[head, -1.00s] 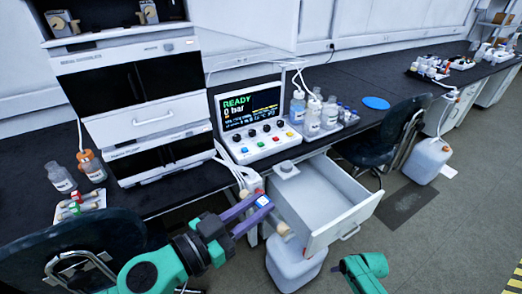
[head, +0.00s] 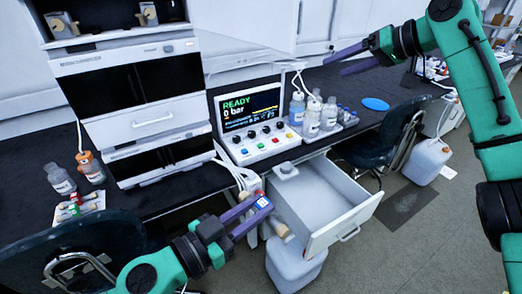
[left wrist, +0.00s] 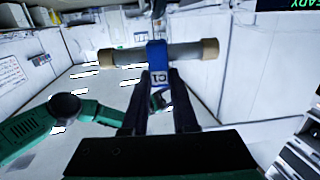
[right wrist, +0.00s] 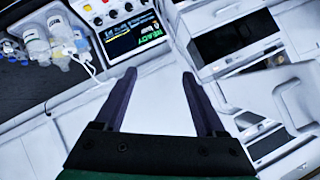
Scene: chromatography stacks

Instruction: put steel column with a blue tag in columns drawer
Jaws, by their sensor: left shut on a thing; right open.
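The steel column (left wrist: 190,51) has tan end caps and a blue tag (left wrist: 158,75) that seems to read C1. My left gripper (head: 250,214) is shut on it, and its blue-and-white tag (head: 263,202) shows in the head view. The column is held in the air just left of the open drawer (head: 350,215), outside it. The drawer is pulled out from under the bench, with a pale block with a round top (head: 287,170) at its back left and a bare floor in front. My right gripper (head: 340,62) is open and empty above the bench, at the upper right.
A control box with a READY display (head: 250,112) stands on the bench behind the drawer, with bottles (head: 312,118) to its right. A white jug (head: 296,268) stands below the drawer. Chairs (head: 397,130) stand at right and lower left. Small coloured-cap items (head: 75,207) lie at left.

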